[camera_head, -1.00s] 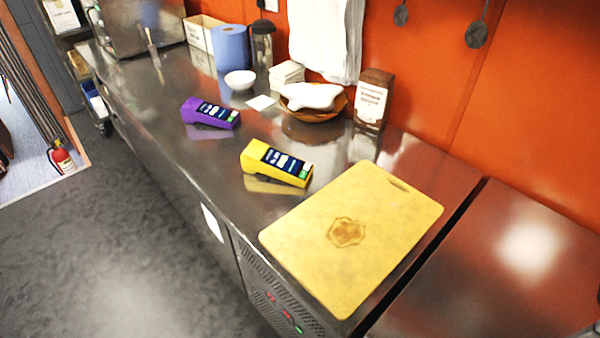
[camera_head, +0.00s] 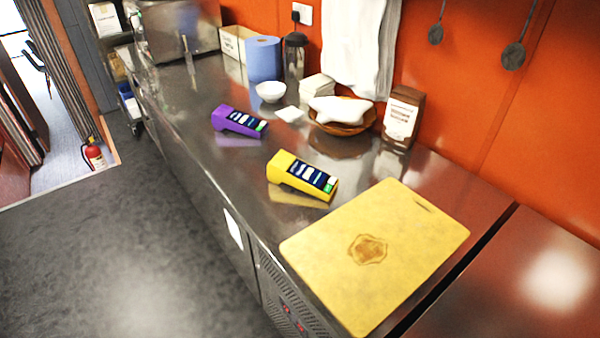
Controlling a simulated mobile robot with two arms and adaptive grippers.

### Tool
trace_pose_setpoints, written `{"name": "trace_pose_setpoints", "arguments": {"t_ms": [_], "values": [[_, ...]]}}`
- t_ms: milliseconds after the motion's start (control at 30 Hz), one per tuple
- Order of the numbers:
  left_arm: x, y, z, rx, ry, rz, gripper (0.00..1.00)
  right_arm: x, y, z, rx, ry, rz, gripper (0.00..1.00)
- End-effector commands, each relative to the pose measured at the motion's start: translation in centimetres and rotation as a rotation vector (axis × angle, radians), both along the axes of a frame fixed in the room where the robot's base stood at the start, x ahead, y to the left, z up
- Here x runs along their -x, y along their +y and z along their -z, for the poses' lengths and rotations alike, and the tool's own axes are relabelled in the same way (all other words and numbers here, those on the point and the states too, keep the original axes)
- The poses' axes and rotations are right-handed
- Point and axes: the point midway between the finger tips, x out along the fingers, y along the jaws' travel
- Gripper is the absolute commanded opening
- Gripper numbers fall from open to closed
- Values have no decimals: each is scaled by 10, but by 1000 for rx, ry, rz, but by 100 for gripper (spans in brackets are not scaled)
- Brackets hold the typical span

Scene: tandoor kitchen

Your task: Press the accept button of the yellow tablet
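The yellow tablet (camera_head: 302,175) is a wedge-shaped terminal with a dark screen facing up. It lies on the steel counter (camera_head: 205,165), left of and behind the yellow cutting board. A small green button (camera_head: 331,183) shows at the right end of its screen, with white beside it. A similar purple tablet (camera_head: 239,122) lies farther back to the left, with its own green button. Neither of my grippers is in view.
The yellow cutting board (camera_head: 375,255) covers the near counter. Behind the tablets are a white bowl (camera_head: 270,91), a wooden bowl (camera_head: 343,127), a brown package (camera_head: 402,116) and a blue roll (camera_head: 263,58). Open floor (camera_head: 120,250) lies left of the counter.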

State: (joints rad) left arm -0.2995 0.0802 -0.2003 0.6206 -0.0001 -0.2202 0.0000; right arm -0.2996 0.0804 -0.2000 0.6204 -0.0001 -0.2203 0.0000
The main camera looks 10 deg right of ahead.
Motion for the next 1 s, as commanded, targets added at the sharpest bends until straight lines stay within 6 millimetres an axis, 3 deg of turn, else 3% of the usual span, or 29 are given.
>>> {"name": "trace_pose_setpoints", "arguments": {"t_ms": [200,1000], "values": [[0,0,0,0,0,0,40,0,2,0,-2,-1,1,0],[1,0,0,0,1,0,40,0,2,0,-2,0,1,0]]}}
